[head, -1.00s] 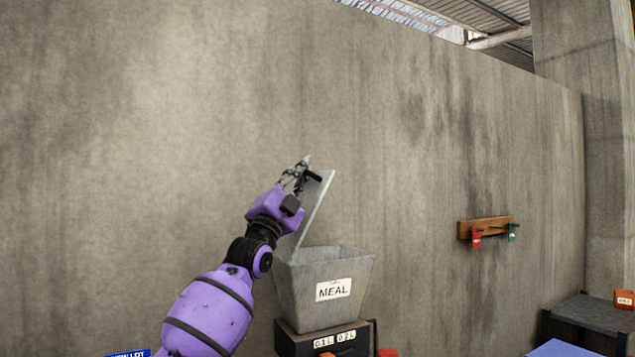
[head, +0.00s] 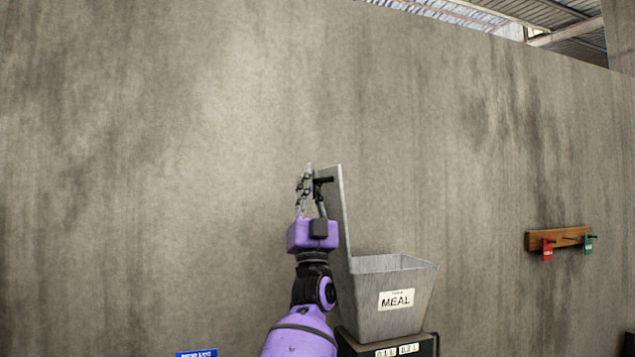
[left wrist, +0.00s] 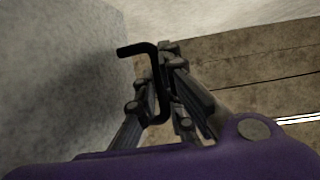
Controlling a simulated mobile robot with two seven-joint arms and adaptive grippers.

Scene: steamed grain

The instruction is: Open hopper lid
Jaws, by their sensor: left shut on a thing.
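The hopper (head: 385,300) is a grey metal bin labelled MEAL, standing on a dark base at the lower right of the head view. Its lid (head: 339,215) stands up, near vertical, at the hopper's left edge, and the hopper's top is uncovered. My left gripper (head: 312,182) is at the upper part of the lid, on its left side, shut on the black lid handle (head: 324,181). In the left wrist view the bent black handle (left wrist: 150,75) passes between the fingers, with the grey lid (left wrist: 60,80) to the left. My right gripper is not in view.
A concrete wall (head: 150,150) stands behind the hopper. A wooden rack (head: 560,238) with a red and a green tag hangs on it at the right. A blue sign (head: 196,353) shows at the bottom. The space left of my arm looks clear.

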